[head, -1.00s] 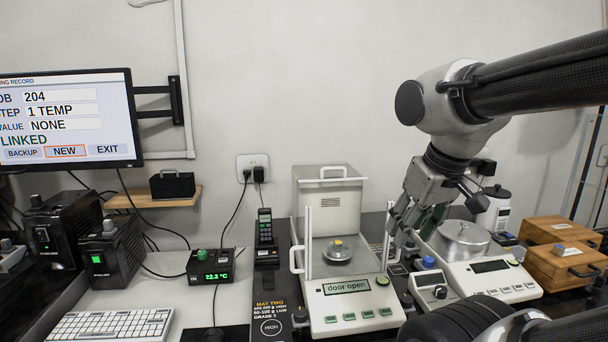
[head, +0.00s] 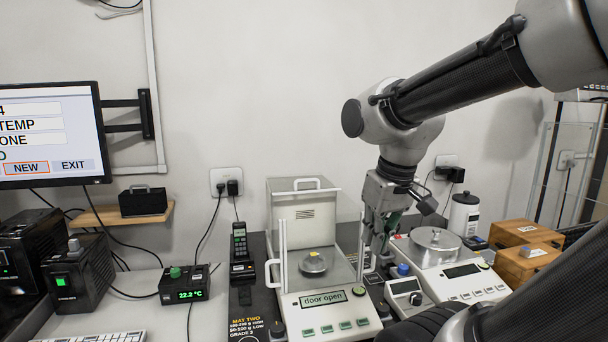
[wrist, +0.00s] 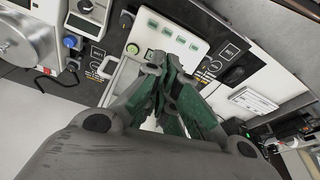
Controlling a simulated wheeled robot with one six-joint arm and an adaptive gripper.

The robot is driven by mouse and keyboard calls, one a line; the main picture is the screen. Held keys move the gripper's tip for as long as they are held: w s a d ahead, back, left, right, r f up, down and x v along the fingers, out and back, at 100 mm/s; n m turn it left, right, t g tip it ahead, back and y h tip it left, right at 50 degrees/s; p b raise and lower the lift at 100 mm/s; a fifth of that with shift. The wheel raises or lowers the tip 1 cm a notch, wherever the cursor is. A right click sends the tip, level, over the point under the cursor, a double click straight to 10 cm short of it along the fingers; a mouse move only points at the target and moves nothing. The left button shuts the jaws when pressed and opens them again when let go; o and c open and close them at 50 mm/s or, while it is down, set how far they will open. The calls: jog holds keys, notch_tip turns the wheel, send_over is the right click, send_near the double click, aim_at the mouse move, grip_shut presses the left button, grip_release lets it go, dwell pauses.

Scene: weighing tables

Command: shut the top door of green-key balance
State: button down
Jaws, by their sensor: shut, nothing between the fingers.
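The green-key balance (head: 330,322) stands in the middle of the head view, with green keys and "door open" on its display (head: 323,298). Its top door (head: 304,184), a clear panel with a white handle, is at the back upper edge of the chamber, so the chamber looks open above. A small yellow-topped item (head: 315,255) sits on the round pan (head: 313,266). My gripper (head: 374,240) is shut and empty, to the right of the chamber, fingers pointing down. In the wrist view its green-padded fingers (wrist: 170,88) show before the key panel (wrist: 165,38); the top door cannot be made out there.
Upright side-door handles flank the chamber, at left (head: 275,272) and right (head: 362,248). A second balance (head: 460,272) with a metal lidded pan stands close on the right, wooden boxes (head: 525,262) beyond it. A handset (head: 240,245) stands left. Space above the chamber is clear.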

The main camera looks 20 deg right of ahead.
jog(key=w+d+r+m, duration=0.1)
jog(key=w+r, duration=0.3)
jog(key=w, duration=1.2)
jog(key=w+d+r, duration=0.1)
jog(key=w+r, duration=0.3)
jog(key=w, duration=1.2)
notch_tip(320, 180, up, 7)
jog(key=m+t, duration=0.1)
send_over(306, 188)
jog(key=shift+h, duration=0.4)
jog(key=x, duration=0.9)
jog(key=shift+w+d+f, duration=0.2)
jog(key=shift+w+f, duration=0.05)
jog(key=shift+w, duration=0.1)
jog(key=s, duration=0.2)
jog(key=s+f, duration=0.1)
jog(key=shift+s+a+f, duration=0.1)
jog(key=shift+a, duration=0.3)
jog(key=shift+s, duration=0.2)
jog(key=shift+s, duration=0.1)
jog(key=s+a, duration=0.1)
jog(key=s, duration=0.7)
jog(key=s+a, duration=0.2)
jog(key=s, duration=0.7)
jog(key=shift+s+a, duration=0.2)
jog(key=shift+a, duration=0.1)
jog(key=shift+f, duration=0.1)
